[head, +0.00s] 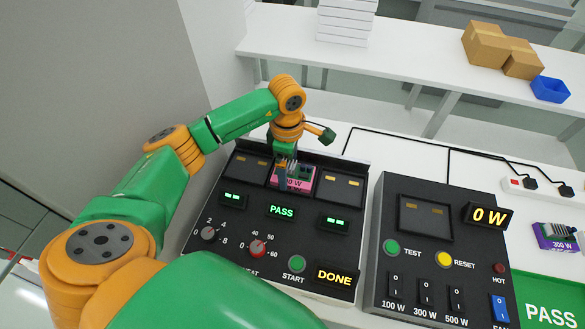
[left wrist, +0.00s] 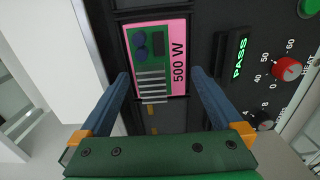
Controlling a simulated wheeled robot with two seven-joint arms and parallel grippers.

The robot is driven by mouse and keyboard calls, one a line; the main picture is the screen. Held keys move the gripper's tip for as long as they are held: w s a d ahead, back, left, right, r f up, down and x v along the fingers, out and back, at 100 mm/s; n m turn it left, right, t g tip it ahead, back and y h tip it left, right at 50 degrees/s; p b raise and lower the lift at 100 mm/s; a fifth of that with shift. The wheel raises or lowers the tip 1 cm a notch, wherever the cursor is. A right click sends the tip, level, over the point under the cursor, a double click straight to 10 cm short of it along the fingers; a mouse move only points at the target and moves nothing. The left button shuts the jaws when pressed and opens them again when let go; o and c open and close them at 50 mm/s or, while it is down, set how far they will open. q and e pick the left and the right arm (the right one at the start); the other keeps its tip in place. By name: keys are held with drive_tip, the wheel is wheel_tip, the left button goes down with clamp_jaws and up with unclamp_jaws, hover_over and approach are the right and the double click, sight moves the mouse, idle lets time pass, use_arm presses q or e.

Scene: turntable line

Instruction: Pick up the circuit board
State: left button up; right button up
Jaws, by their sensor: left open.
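The pink circuit board (head: 303,183) sits in the middle slot at the back of the left black machine (head: 232,215). In the left wrist view, the board (left wrist: 178,45) shows a "500 W" label, a green face, blue round parts and grey fins. My left gripper (head: 287,166) is over the board and hides part of it in the head view. In the left wrist view, the open fingers (left wrist: 160,77) are on either side of the board's near end, with visible gaps; contact is not seen. My right gripper is not in view.
The machine's displays read PASS (head: 282,211) and DONE (head: 335,278). A second black tester (head: 385,235) reading 0 W stands to the right. A purple 300 W board (head: 556,243) lies by a green PASS area (head: 550,314). A power strip (head: 540,190) is behind.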

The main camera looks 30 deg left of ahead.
use_arm(q)
drive_tip(key=shift+f, duration=0.35)
drive_tip(key=shift+c, duration=0.2)
drive_tip(key=shift+w, duration=0.1)
drive_tip(key=c, duration=1.3)
